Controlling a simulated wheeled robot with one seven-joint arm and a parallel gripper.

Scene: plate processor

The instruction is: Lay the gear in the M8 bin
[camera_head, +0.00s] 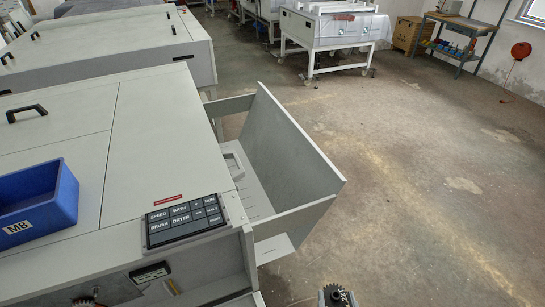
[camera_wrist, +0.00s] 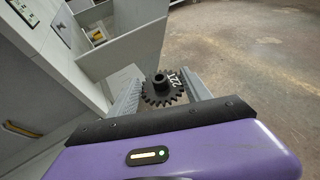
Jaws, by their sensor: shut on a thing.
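The gear (camera_wrist: 161,91) is black and toothed, with a raised hub and a white "22T" mark. In the wrist view it sits between the two grey fingers of my gripper (camera_wrist: 163,88), which is shut on it. In the head view the gear (camera_head: 338,298) shows only partly at the bottom edge, right of the machine. The M8 bin (camera_head: 38,203) is a blue open box with a white "M8" label on its front. It stands on the machine's grey top at the left, far to the left of my gripper.
The machine's control panel (camera_head: 186,219) lies right of the bin. A black handle (camera_head: 27,113) rises behind the bin. The floor at right is clear.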

